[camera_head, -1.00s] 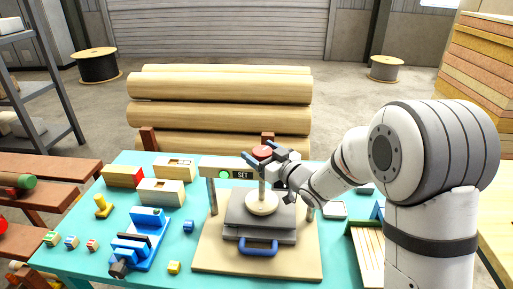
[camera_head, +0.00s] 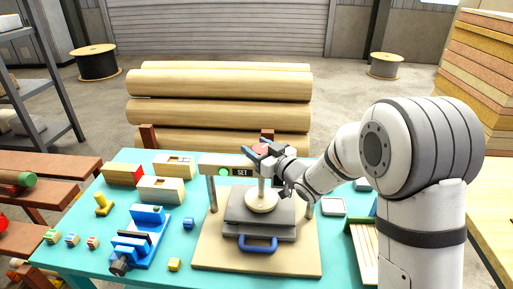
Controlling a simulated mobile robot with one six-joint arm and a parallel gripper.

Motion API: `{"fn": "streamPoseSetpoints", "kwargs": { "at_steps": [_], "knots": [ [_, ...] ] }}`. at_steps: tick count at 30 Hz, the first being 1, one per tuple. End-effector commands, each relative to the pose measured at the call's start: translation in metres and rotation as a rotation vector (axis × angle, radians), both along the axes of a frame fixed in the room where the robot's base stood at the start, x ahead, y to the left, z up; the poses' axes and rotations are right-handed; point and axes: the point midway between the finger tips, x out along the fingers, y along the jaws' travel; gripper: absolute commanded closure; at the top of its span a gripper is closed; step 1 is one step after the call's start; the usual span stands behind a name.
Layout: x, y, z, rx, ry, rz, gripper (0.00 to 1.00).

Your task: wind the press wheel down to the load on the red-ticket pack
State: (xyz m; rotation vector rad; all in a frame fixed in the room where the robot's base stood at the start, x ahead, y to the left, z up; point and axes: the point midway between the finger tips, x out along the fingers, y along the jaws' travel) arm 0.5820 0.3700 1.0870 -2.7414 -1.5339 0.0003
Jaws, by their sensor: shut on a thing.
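The press stands on a beige base board (camera_head: 208,255) at the middle of the teal table. Its crossbar (camera_head: 208,166) carries a lit green lamp (camera_head: 223,172) and a sign reading SET (camera_head: 242,173). The red press wheel (camera_head: 261,148) tops the screw. A round pale foot (camera_head: 262,202) rests on stacked grey plates (camera_head: 240,208) with a blue handle (camera_head: 258,245) in front. My gripper (camera_head: 262,152) is shut on the wheel and partly hides it. No red ticket shows under the press; a pale block with a red part (camera_head: 123,175) lies at the left.
Pale blocks (camera_head: 161,190), a yellow piece (camera_head: 103,204), a blue clamp-like device (camera_head: 140,245) and small cubes (camera_head: 174,265) lie left of the press. A slatted tray (camera_head: 365,250) is at the right, near my arm. Logs (camera_head: 220,84) lie behind the table.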

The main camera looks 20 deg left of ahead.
Motion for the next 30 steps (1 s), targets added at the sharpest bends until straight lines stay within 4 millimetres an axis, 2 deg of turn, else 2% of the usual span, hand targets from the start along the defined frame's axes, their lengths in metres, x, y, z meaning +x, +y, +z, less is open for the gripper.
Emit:
{"fn": "streamPoseSetpoints", "kwargs": {
  "at_steps": [6,20,21,28,30],
  "knots": [
    [-0.0002,0.0010,-0.0041,0.000,-0.004,-0.036,0.69],
    [0.0007,0.0000,0.0004,-0.001,-0.001,-0.085,0.69],
    [0.0007,0.0000,0.0004,-0.001,-0.001,-0.085,0.46],
    [0.0006,0.0001,0.0003,0.000,0.000,-0.085,0.27],
    [0.0007,0.0002,0.0002,0.000,0.000,-0.085,0.25]
  ]
}}
